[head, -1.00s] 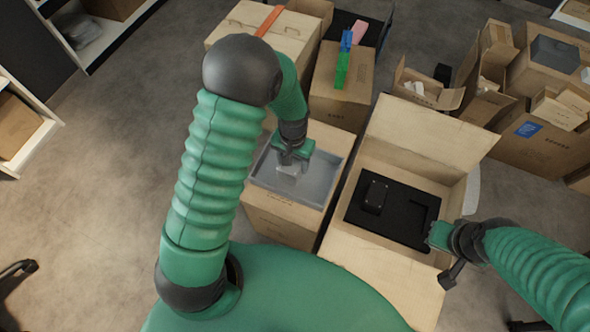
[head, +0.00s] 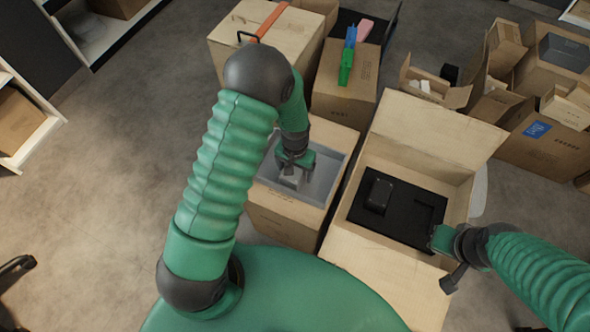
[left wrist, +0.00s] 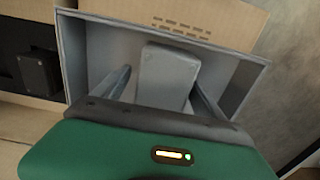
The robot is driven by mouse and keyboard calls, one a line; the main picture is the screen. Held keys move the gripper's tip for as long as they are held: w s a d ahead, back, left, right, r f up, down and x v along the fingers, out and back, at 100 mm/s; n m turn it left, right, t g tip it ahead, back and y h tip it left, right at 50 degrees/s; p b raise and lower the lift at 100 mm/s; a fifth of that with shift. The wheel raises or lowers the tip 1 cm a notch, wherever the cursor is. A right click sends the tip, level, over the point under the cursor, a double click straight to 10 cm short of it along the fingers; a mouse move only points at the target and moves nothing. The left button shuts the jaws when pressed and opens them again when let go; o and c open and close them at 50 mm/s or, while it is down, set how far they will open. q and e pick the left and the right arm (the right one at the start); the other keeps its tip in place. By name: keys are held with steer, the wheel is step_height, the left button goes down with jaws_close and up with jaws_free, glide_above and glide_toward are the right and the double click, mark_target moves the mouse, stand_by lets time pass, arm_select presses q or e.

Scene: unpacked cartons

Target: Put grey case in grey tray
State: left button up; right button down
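The grey case (left wrist: 166,72) is a small block with rounded edges. It shows between the two fingers of my left gripper (left wrist: 162,72) in the left wrist view, with the fingertips close against its sides. In the head view, my left gripper (head: 293,163) points down into the grey tray (head: 326,174), with the case (head: 290,178) at its tips. I cannot tell whether the case touches the tray floor. The tray is shallow and sits on top of a carton. My right gripper (head: 447,255) is beside the right side of the open carton; its fingers are not clear.
An open carton (head: 426,152) stands right of the tray, holding a black insert (head: 408,215) with a dark case (head: 378,194). Behind are closed cartons (head: 335,95) with coloured items on top. More cartons (head: 545,150) stand at the far right. Floor at left is clear.

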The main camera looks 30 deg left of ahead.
arm_select(q)
steer(key=shift+r, duration=0.2)
step_height(320, 180, up, 12)
steer(key=p, duration=0.5)
step_height(320, 180, up, 7)
steer(key=t, duration=0.1)
glide_above(295, 168)
steer(key=s+d, duration=0.1)
steer(key=s, duration=0.3)
steer(key=s+d+r+t, duration=0.2)
steer(key=s+r, duration=0.2)
steer(key=s, duration=0.2)
step_height(295, 168, up, 22)
steer(key=p, duration=2.1)
steer(key=shift+a+f+m+p, duration=0.2)
steer(key=shift+a+m+p, duration=0.05)
steer(key=shift+m+p, duration=0.05)
